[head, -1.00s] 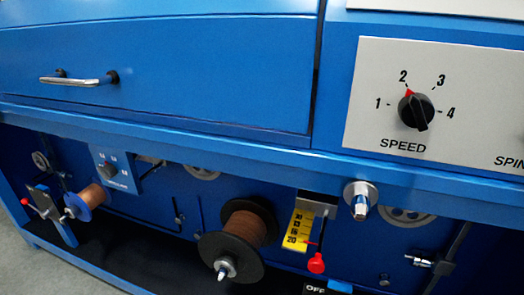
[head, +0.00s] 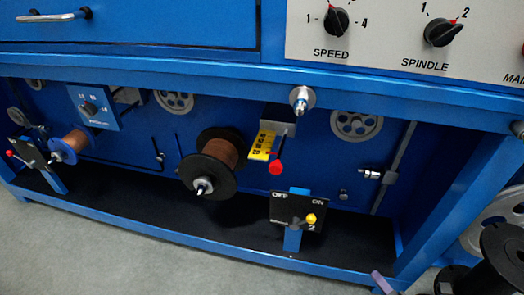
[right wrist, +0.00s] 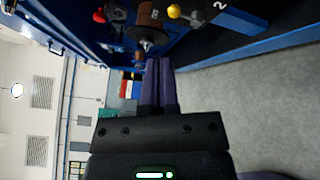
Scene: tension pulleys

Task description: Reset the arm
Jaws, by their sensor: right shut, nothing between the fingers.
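A tension arm with a red knob (head: 275,167) hangs by a yellow numbered scale (head: 262,143) under the blue machine's ledge. The red knob also shows in the right wrist view (right wrist: 100,15), at the top. My right gripper (head: 379,275) shows only as a purple finger at the lower right of the head view, well apart from the knob. In the right wrist view its two purple fingers (right wrist: 159,62) are together and empty. My left gripper is in neither view.
A copper-wire spool (head: 208,165) is left of the scale. An OFF/ON switch box (head: 284,208) with a yellow knob stands below it. The control panel (head: 380,35) has SPEED and SPINDLE dials. A blue frame post (head: 455,205) is at right. Grey floor in front is clear.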

